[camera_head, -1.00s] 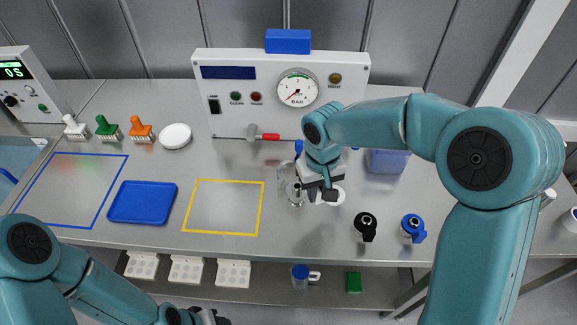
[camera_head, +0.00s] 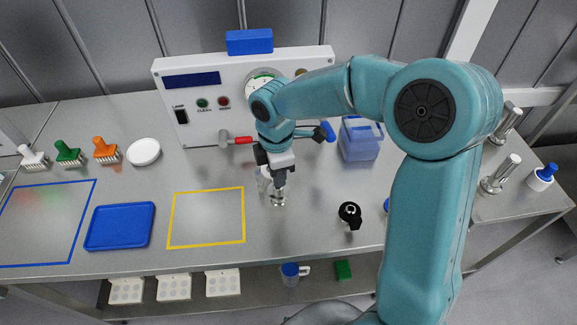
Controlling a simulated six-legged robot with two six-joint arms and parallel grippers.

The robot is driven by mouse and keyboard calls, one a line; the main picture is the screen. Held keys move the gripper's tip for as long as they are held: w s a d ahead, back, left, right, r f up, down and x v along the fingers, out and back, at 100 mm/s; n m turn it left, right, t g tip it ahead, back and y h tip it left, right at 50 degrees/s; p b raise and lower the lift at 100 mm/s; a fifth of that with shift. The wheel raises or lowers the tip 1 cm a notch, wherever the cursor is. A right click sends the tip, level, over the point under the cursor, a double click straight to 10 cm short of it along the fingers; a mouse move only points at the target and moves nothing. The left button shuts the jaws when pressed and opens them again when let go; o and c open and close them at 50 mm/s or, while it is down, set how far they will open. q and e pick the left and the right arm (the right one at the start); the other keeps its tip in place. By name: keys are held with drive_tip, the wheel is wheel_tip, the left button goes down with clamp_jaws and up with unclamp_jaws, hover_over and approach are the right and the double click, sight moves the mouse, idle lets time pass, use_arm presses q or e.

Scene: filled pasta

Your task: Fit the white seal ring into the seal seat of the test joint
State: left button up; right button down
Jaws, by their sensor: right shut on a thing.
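My right gripper (camera_head: 279,187) points down over the small metal test joint (camera_head: 279,201), which stands right of the yellow square. The gripper is shut, and its tips are at or just above the joint's top. The white seal ring is not distinct now; the fingers appear to hold it, and it is too small and hidden to make out. I cannot tell whether it touches the seat. My left gripper is out of view.
A clear part (camera_head: 262,178) stands close left of the joint. A black clamp (camera_head: 350,213) lies to the right. The yellow-outlined square (camera_head: 207,245) is empty.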

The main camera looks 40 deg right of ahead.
drive_tip(key=d+n, duration=0.1)
drive_tip(key=s+n, duration=0.1)
drive_tip(key=n, duration=0.1)
drive_tip(key=d+r+n, duration=0.1)
drive_tip(key=n, duration=0.1)
drive_tip(key=shift+s+d, duration=0.35)
drive_tip(key=shift+a, duration=0.1)
wheel_tip(320, 180, down, 6)
drive_tip(key=b, duration=0.4)
drive_tip(key=shift+r, duration=0.1)
idle(1.3)
drive_tip(key=shift+f+b, duration=1)
drive_tip(key=shift+f, duration=0.55)
